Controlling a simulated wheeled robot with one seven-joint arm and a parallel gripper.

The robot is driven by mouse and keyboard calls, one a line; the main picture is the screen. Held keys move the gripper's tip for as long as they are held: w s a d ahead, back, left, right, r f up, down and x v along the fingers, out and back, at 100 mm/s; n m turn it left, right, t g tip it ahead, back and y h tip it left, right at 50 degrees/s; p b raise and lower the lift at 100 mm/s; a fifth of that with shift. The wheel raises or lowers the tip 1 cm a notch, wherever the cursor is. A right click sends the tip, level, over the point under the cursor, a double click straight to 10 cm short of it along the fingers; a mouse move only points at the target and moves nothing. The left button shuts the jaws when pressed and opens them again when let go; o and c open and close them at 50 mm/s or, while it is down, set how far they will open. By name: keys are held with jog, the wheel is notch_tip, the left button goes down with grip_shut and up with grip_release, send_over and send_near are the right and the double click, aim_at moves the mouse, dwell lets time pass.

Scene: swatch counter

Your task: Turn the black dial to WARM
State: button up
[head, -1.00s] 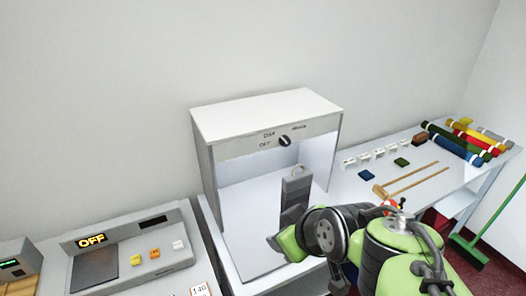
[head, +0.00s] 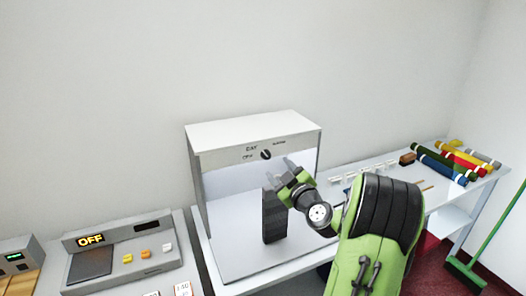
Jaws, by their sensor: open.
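The black dial (head: 266,154) is on the front header panel of a white light booth (head: 252,131). Printed labels sit around it: OFF to the left, one that looks like DAY above, and a small one to the upper right, probably WARM. The dial's pointer is too small to read surely. My gripper (head: 280,171) is open and empty, just below and slightly right of the dial, with its fingers pointing up toward the panel. It looks apart from the dial, though the depth gap is hard to judge.
A dark upright block (head: 273,218) stands in the booth below my gripper. At left is a grey device (head: 120,254) with an OFF display and several buttons. Coloured rolls (head: 450,163) lie on the right table. A green broom (head: 465,272) leans at far right.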

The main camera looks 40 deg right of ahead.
aim_at(265, 154)
jog(key=p+x, duration=0.3)
jog(key=x, duration=0.6)
jog(key=shift+w+d, duration=0.15)
jog(key=shift+w, duration=0.25)
jog(key=shift+c, duration=0.2)
jog(key=c, duration=1)
